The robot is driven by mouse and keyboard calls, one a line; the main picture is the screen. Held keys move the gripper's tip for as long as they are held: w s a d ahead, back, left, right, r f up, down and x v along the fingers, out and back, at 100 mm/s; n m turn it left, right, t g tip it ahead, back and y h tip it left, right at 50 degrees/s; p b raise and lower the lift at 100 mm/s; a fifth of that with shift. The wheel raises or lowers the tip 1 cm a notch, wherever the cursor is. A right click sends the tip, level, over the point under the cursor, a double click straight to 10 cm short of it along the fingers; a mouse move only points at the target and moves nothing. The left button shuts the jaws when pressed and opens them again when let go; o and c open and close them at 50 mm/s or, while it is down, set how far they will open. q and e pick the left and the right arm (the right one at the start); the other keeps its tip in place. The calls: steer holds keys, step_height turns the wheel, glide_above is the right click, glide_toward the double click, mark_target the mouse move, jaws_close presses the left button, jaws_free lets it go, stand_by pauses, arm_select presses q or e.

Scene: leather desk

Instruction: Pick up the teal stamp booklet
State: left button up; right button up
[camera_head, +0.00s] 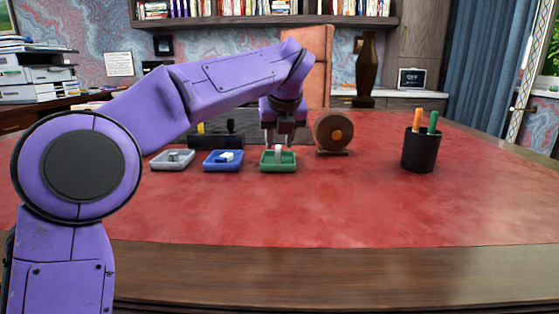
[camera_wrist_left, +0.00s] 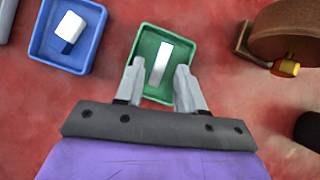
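A green tray (camera_head: 264,166) stands on the red desk with a narrow, pale block-like item (camera_head: 278,152) in it. The wrist view shows the item (camera_wrist_left: 161,62) as a white strip with a greyer lower part. I cannot tell whether it is the teal stamp booklet; no plainly teal booklet shows. My left gripper (camera_head: 277,140) is above the green tray, pointing down. In the wrist view its fingers (camera_wrist_left: 158,72) are apart, one on each side of the pale item, with gaps visible. My right gripper is out of view.
A blue tray (camera_head: 210,166) with a white-and-blue item and a grey tray (camera_head: 158,165) with a small item stand to the left. A brown round dispenser (camera_head: 333,130) is close on the right. A black pen cup (camera_head: 420,152) stands farther right. The front desk is clear.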

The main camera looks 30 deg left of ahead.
mark_target(279, 148)
arm_select(q)
steer(key=x, duration=0.1)
steer(key=b+x, duration=0.1)
steer(key=x, duration=0.2)
steer(key=shift+w+d+f+b, duration=0.1)
steer(key=shift+d+f+b, duration=0.05)
steer(key=shift+f+b, duration=0.2)
steer(key=shift+r, duration=0.1)
jaws_close()
steer(key=shift+r, duration=0.1)
